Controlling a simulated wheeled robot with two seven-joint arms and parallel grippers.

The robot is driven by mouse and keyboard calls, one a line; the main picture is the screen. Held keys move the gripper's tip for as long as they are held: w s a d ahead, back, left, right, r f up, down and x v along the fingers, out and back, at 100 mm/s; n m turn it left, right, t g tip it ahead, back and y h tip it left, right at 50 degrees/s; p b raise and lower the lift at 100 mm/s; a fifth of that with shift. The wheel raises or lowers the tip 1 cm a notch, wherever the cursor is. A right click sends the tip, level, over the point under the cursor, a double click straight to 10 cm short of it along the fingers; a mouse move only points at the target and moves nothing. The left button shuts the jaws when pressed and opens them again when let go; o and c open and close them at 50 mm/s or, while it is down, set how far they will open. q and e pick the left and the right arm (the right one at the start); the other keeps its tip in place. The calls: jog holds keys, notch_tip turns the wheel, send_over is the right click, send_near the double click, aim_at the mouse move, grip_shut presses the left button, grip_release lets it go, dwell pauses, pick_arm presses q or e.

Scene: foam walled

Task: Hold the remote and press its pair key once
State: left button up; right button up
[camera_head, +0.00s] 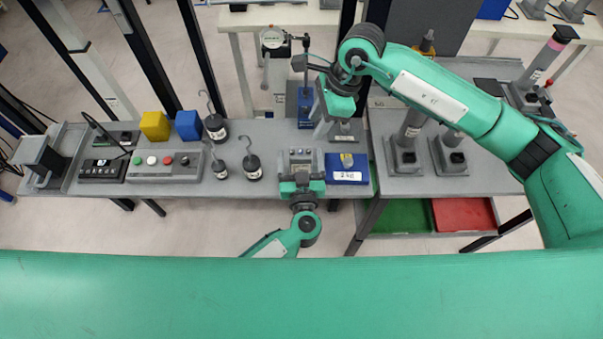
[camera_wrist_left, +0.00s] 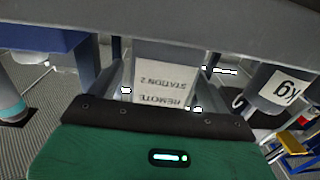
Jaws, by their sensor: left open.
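The remote (camera_head: 301,155) is a small grey unit with little keys on its face, near the front edge of the grey bench. Which key is the pair key is too small to tell. In the left wrist view its white label (camera_wrist_left: 163,86) reads "REMOTE STATION 2", upside down. My left gripper (camera_head: 302,173) is at the front of the remote, with its jaws open to either side of it; contact is not clear. My right gripper (camera_head: 321,122) hangs above the bench, behind and slightly right of the remote. The gap between its fingers cannot be made out.
A blue box (camera_head: 346,168) stands close to the right of the remote. Several hooked black weights (camera_head: 252,166) stand to the left. A button panel (camera_head: 164,166), yellow cube (camera_head: 155,126) and blue cube (camera_head: 188,125) lie farther left. Grey posts on bases (camera_head: 404,158) stand right.

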pick_arm(q)
jog(key=shift+w, duration=0.85)
jog(key=c, duration=1.1)
jog(key=shift+c, duration=0.2)
pick_arm(e)
grip_shut()
